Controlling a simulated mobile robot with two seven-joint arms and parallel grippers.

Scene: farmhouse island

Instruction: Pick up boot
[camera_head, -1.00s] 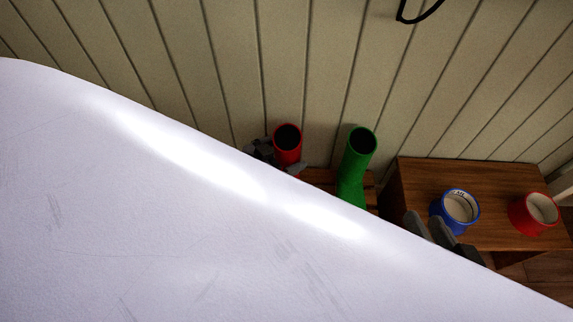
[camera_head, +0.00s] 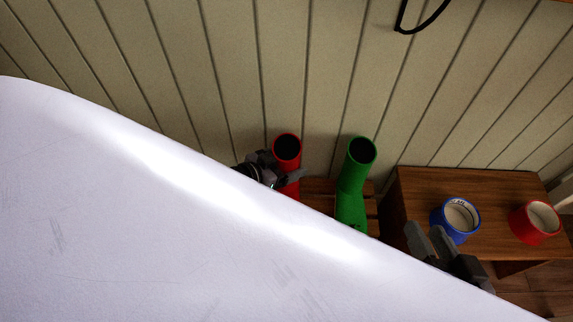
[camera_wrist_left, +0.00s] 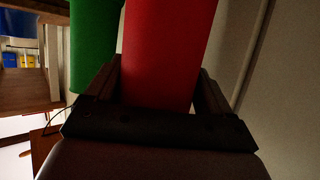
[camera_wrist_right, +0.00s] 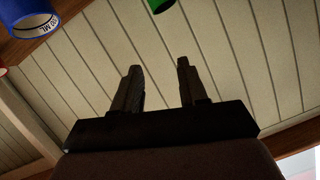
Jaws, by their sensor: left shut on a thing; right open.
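A red boot (camera_head: 287,150) stands upright by the wall in the head view, its lower part hidden behind a large white surface. My left gripper (camera_head: 283,178) is shut on its shaft. In the left wrist view the red boot (camera_wrist_left: 166,55) fills the space between the two fingers. A green boot (camera_head: 354,185) stands just to its right, and it also shows in the left wrist view (camera_wrist_left: 93,45). My right gripper (camera_head: 428,240) is open and empty, in front of the wooden cabinet. In the right wrist view its fingers (camera_wrist_right: 160,88) are apart with nothing between them.
A slatted wooden rack (camera_head: 318,187) is at the boots. The large white surface (camera_head: 150,230) covers the lower left. The panelled wall is close behind.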

